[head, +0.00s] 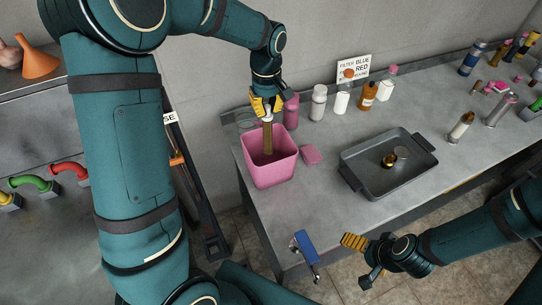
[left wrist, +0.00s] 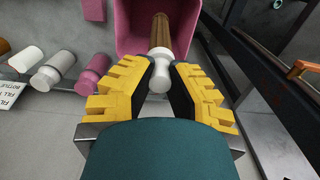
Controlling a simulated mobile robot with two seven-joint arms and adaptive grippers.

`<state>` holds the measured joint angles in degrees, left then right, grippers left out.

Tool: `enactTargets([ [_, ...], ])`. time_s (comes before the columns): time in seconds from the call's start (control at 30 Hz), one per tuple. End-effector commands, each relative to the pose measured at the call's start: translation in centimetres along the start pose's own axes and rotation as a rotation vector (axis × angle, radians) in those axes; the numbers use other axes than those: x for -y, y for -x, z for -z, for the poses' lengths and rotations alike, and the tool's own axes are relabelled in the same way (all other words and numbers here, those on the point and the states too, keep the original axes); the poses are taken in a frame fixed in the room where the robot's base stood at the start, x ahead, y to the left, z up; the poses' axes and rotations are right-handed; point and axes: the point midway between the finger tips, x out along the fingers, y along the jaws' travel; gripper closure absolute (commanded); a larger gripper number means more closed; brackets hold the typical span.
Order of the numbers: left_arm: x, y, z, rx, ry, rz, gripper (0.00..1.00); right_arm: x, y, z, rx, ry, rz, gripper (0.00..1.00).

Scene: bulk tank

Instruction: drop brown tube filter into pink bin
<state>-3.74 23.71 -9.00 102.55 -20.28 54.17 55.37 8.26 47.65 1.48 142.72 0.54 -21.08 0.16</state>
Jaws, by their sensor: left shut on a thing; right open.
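The brown tube filter (head: 267,137) hangs roughly upright from my left gripper (head: 266,104), its lower end over or inside the mouth of the pink bin (head: 271,174). In the left wrist view the filter (left wrist: 161,32) shows its white end (left wrist: 160,72) between the yellow fingertips of my left gripper (left wrist: 161,83), which is shut on it. The pink bin (left wrist: 127,25) lies beyond it there. My right gripper (head: 359,262) is open and empty, low in front of the bench edge.
A grey tray (head: 358,178) with small metal parts stands right of the bin. A pink block (head: 312,154) lies beside the bin. Several bottles, including an amber one (head: 367,96), line the wall. A blue vise (head: 306,247) sits at the bench's front edge.

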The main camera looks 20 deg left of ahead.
Motion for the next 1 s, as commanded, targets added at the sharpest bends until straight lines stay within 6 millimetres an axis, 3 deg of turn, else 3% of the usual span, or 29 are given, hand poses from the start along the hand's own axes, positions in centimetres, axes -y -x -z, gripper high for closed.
enactTargets([
  [0.6,0.0,-5.6,0.0,0.000,-0.001,0.000,1.00,-1.5,-4.4,-0.7,0.003,0.001,-0.008,0.00],
  [0.93,0.0,-5.8,0.0,-0.001,-0.001,0.000,1.00,-1.5,-4.5,-0.7,0.003,0.002,-0.008,0.00],
  [0.97,0.0,-5.8,0.0,-0.001,-0.001,0.000,0.74,-1.5,-4.4,-0.7,0.003,0.002,-0.008,0.00],
  [1.0,0.0,-5.7,0.0,-0.001,-0.001,0.000,0.60,-1.5,-4.4,-0.7,0.003,0.002,-0.008,0.00],
])
